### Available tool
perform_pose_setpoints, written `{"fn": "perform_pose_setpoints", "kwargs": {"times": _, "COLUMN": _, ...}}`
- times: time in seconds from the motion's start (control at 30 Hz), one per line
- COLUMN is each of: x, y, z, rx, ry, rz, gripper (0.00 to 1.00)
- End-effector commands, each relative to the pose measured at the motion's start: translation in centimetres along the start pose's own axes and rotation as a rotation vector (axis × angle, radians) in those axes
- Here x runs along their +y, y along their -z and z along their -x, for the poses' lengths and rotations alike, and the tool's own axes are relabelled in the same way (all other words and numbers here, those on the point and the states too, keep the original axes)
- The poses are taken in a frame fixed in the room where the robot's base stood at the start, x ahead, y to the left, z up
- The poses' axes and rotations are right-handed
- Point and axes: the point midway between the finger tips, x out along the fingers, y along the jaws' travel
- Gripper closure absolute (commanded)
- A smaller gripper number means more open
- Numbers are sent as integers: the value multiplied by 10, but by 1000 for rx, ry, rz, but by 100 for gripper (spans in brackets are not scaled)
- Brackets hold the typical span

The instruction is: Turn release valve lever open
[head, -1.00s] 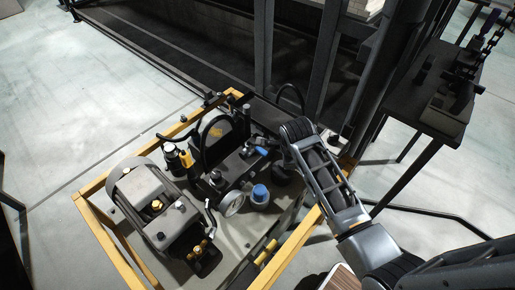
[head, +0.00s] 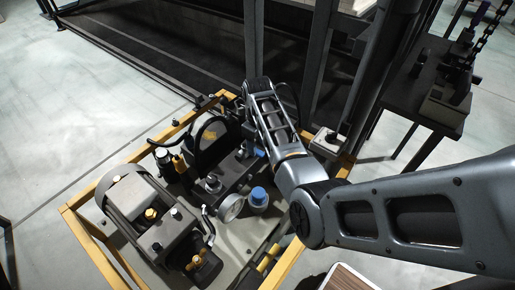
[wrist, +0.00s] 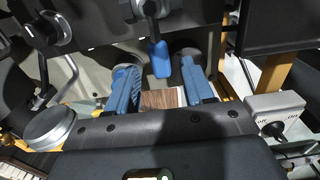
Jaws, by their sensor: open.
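The release valve lever has a blue grip (wrist: 161,60), hanging from a metal valve body (wrist: 150,8) at the top of the wrist view. My gripper (wrist: 160,72) is open, with one blue finger on each side of the grip. A gap shows between the grip and both fingers, so it is not clamped.
A yellow frame (head: 95,245) surrounds the pump unit. An Off/On switch box (wrist: 275,112) is right of my gripper. Dark posts rise behind.

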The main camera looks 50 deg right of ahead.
Motion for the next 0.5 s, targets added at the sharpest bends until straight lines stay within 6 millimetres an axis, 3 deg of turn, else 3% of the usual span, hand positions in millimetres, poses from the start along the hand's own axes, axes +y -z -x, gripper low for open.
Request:
{"fn": "perform_pose_setpoints", "kwargs": {"times": 0.2, "x": 0, "y": 0, "z": -21, "rx": 0, "ry": 0, "rz": 1, "gripper": 48}}
{"fn": "perform_pose_setpoints", "kwargs": {"times": 0.5, "x": 0, "y": 0, "z": -24, "rx": -2, "ry": 1, "rz": 2, "gripper": 48}}
